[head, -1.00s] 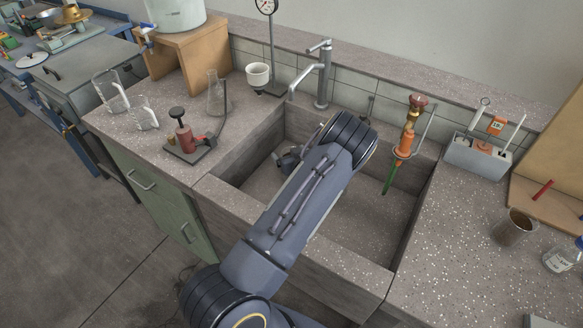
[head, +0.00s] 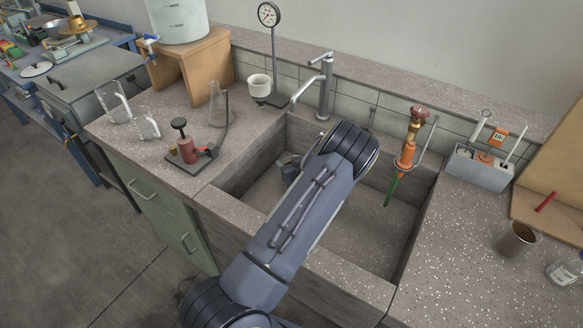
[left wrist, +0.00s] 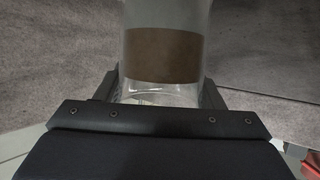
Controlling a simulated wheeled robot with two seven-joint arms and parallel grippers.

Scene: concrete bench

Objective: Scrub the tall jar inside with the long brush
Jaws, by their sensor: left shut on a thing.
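My left arm reaches over the sink, and its gripper (left wrist: 160,92) is shut on a clear glass jar with a brown band around its wall. The jar (left wrist: 162,55) fills the space between the two fingers in the left wrist view, and its far end is cut off by the top edge. In the head view the arm hides most of the gripper and jar; only a small grey part (head: 289,166) shows at the left inside the sink. I cannot make out the long brush. My right gripper is not in view.
The sink (head: 345,262) lies under my arm, with a grey tap (head: 325,85) behind it. An orange and brass fitting with a green tube (head: 407,150) hangs at its back right. Beakers, a flask (head: 218,105) and a red apparatus (head: 186,142) stand left; a brown-filled beaker (head: 516,240) stands right.

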